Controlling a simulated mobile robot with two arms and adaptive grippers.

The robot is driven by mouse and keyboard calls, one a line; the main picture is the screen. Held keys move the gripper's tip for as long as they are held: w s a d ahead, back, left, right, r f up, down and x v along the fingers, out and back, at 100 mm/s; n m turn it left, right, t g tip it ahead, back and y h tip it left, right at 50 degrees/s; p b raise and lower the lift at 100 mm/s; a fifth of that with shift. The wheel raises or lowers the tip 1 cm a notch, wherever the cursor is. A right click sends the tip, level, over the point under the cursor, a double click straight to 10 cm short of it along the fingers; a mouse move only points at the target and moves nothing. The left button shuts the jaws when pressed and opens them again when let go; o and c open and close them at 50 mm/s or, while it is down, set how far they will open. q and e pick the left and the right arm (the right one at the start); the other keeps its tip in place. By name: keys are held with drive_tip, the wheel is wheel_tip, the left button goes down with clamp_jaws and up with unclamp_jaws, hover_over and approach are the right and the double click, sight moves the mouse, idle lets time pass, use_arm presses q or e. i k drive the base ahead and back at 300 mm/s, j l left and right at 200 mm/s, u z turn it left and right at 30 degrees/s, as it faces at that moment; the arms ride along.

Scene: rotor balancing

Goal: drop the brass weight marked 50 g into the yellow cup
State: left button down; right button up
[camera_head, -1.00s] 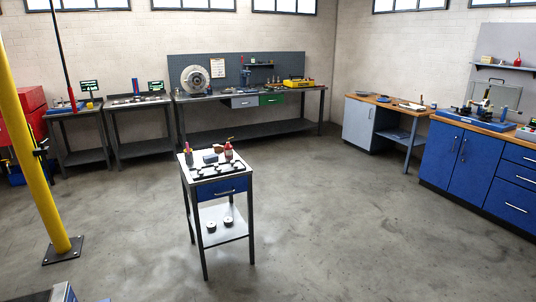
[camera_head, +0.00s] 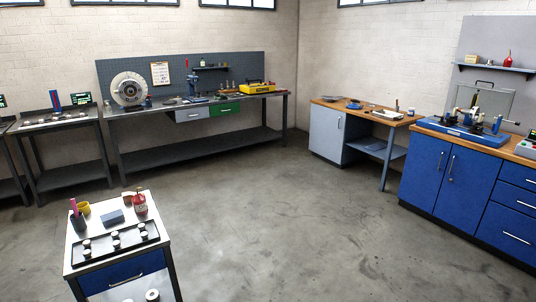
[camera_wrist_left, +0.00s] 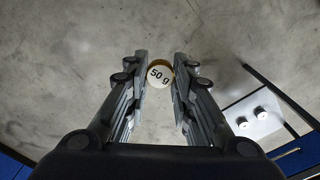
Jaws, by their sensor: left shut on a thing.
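My left gripper (camera_wrist_left: 160,66) is shut on a round weight (camera_wrist_left: 159,77) in the left wrist view. The weight's pale top face reads "50 g", and a brass-coloured rim shows at its edge. It is held between the fingertips above bare concrete floor. A small yellow cup (camera_head: 84,207) stands at the back left of the small cart's top in the head view. My grippers are out of sight in the head view, and my right gripper shows in neither current view.
The cart (camera_head: 152,228) holds a dark tray (camera_head: 97,251) of several weights, a pen holder (camera_head: 78,223), a grey-blue block (camera_head: 113,217) and a red bottle (camera_head: 140,203). Benches line the walls. The floor (camera_head: 270,220) right of the cart is clear.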

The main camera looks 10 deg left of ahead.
sight(84, 213)
drive_tip(key=i+u, duration=0.1)
drive_tip(key=i, duration=0.95)
drive_tip(key=i+l, duration=0.2)
drive_tip(key=i, duration=0.85)
drive_tip(key=i+j+u, duration=0.15)
drive_tip(key=i+u, duration=0.2)
drive_tip(key=i, duration=0.2)
drive_tip(key=i+u, duration=0.4)
drive_tip(key=i, duration=0.2)
drive_tip(key=i+l+u, duration=0.35)
drive_tip(key=i, duration=0.2)
drive_tip(key=i+j+u, duration=0.15)
drive_tip(key=i+u, duration=0.7)
drive_tip(key=u, duration=0.15)
drive_tip(key=i+l+u, duration=0.2)
drive_tip(key=i+u, duration=0.55)
drive_tip(key=u, duration=0.2)
drive_tip(key=i+u, duration=0.3)
drive_tip(key=u, duration=0.15)
